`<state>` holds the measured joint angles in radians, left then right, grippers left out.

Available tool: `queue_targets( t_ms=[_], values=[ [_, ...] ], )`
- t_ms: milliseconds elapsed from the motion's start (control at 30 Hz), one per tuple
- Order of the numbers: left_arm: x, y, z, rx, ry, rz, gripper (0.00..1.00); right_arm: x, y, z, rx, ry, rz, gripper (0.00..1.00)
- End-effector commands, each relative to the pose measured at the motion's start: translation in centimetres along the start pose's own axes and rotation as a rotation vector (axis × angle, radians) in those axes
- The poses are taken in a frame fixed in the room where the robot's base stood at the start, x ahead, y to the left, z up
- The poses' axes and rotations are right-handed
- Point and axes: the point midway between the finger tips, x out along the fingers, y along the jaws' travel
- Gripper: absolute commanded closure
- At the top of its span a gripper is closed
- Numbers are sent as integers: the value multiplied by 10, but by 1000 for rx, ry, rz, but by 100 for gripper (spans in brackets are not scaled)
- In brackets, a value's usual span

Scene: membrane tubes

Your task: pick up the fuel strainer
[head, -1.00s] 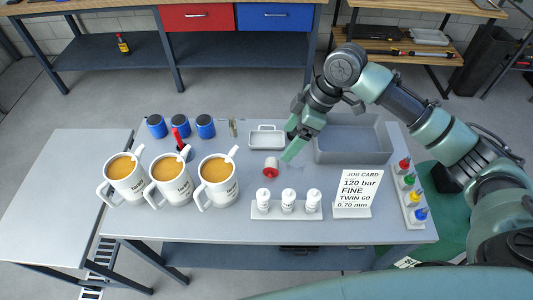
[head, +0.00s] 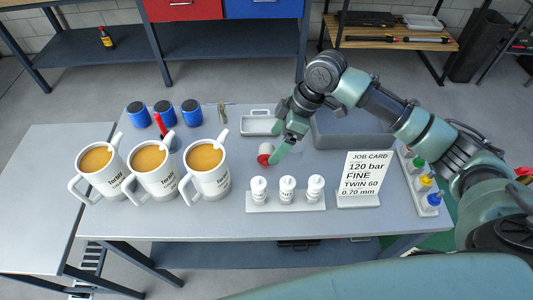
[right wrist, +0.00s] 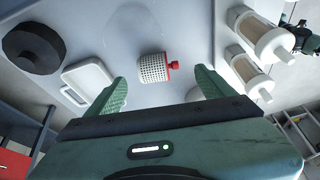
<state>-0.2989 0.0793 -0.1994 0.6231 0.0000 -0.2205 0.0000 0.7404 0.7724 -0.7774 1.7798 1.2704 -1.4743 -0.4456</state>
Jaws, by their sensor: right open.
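The fuel strainer is a small pale mesh cylinder with a red end (head: 265,157), lying on its side on the grey table near its middle. In the right wrist view the strainer (right wrist: 153,69) shows its perforated body and a red knob pointing right. My right gripper (head: 281,150) is open and comes down right beside the strainer, partly covering it in the head view. In the right wrist view my right gripper (right wrist: 160,80) has a finger on each side of the strainer, with gaps visible on both sides. My left gripper is not in view.
A rack of white bottles (head: 287,198) and a job card (head: 363,178) stand in front. A small tray (head: 260,123) and a grey bin (head: 350,130) lie behind.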

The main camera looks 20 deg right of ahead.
Motion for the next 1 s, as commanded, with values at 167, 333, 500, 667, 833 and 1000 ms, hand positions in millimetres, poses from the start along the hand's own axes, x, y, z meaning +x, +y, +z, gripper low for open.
queue_targets(
  t_ms=[167, 333, 500, 667, 833, 1000],
  values=[
    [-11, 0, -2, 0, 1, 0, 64, 23, 0, -5, 2, 0, -3, 17],
    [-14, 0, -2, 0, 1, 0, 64, 46, 1, -4, 0, 0, 0, 17],
    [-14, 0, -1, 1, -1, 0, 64, 51, 2, -3, 0, 0, 2, 17],
    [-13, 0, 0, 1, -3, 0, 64, 51, 2, -3, 0, 0, 2, 25],
    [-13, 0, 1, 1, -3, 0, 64, 51, 2, -3, 0, 0, 2, 72],
    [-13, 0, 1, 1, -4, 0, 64, 51, 2, -4, 0, 0, 2, 87]
  ],
)
